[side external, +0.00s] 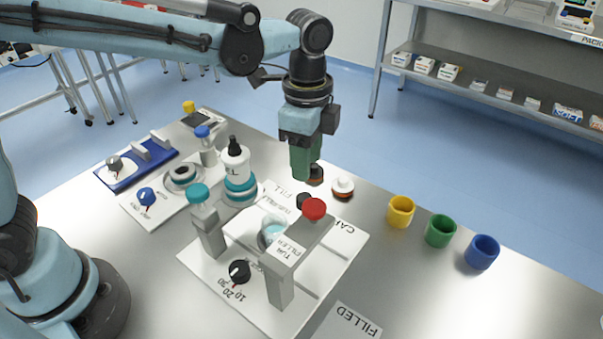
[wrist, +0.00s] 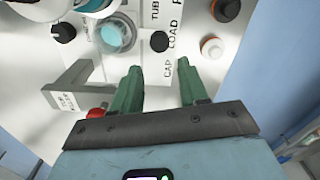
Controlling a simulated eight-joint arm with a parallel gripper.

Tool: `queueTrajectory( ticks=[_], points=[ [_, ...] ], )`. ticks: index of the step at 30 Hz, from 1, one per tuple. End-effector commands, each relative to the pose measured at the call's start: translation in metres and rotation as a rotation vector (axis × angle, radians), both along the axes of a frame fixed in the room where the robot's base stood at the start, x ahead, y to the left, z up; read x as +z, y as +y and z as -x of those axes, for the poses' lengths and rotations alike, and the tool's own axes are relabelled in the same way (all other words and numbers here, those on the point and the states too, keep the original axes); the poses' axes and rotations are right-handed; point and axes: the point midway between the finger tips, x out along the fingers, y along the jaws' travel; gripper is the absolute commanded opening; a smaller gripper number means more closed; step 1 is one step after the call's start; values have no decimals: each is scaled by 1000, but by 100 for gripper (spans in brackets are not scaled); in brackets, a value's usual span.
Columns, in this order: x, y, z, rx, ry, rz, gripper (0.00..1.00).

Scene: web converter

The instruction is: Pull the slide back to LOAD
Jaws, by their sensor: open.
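The tube filler (side external: 262,262) is a white base with a bridge-like frame over a clear tub with teal contents (side external: 271,233). In the wrist view the tub (wrist: 117,33) sits beside a small black knob (wrist: 159,41), which appears to be the slide's handle; it also shows in the side view (side external: 304,200). The words LOAD, CAP and TUB are printed near this knob. My gripper (wrist: 159,70) points down with its green fingers apart and empty. The knob lies beyond the fingertips, roughly in line with the gap, not between them. In the side view my gripper (side external: 304,178) is above and behind the knob.
A red button (side external: 313,209) tops the frame close to my gripper. A white-topped knob (side external: 342,188) stands near the back. A dropper bottle (side external: 235,160) stands left. Yellow (side external: 400,211), green (side external: 440,231) and blue (side external: 482,252) cups stand right, with bare table around them.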

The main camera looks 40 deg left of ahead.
Motion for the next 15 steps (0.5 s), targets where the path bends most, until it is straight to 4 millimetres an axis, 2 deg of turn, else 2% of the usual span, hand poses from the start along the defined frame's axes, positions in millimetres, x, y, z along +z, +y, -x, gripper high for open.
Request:
queueTrajectory(
  ticks=[6,15],
  points=[
    [27,0,0,0,0,0,44],
    [37,0,0,0,0,0,44]
  ],
)
